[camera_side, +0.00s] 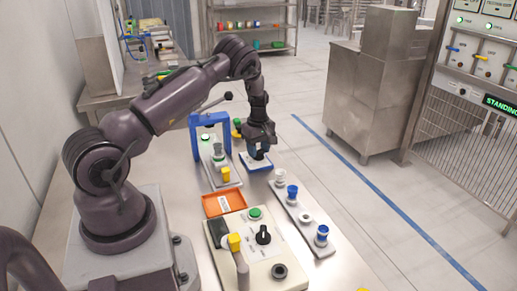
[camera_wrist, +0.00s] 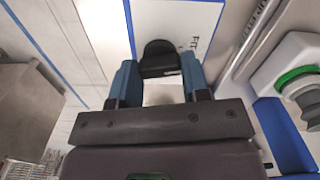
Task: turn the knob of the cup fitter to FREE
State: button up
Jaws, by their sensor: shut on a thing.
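The cup fitter shows in the side view as a small white-topped plate with a blue edge (camera_side: 247,165), below my gripper (camera_side: 262,146). In the wrist view its white face (camera_wrist: 192,12) has blue borders and partly visible lettering that seems to begin "FIT". Its black knob (camera_wrist: 158,58) stands between the two blue fingertips of my gripper (camera_wrist: 158,72). The gripper is shut on the knob, with a finger on each side. The fingers hide part of the lettering, and I cannot read the word FREE or tell which mark the knob points to.
A blue arch frame (camera_side: 209,119) stands just left of the fitter. An orange tray (camera_side: 224,202) and a control box (camera_side: 286,258) with a black dial (camera_side: 263,235) lie nearer the camera. A rail (camera_side: 301,232) with white and blue cups is at the right.

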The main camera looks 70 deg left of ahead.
aim_at(259, 150)
jog(key=m, duration=0.6)
jog(key=shift+m, duration=0.4)
dwell(0.4)
jog(key=o, duration=0.9)
notch_tip(259, 150, up, 13)
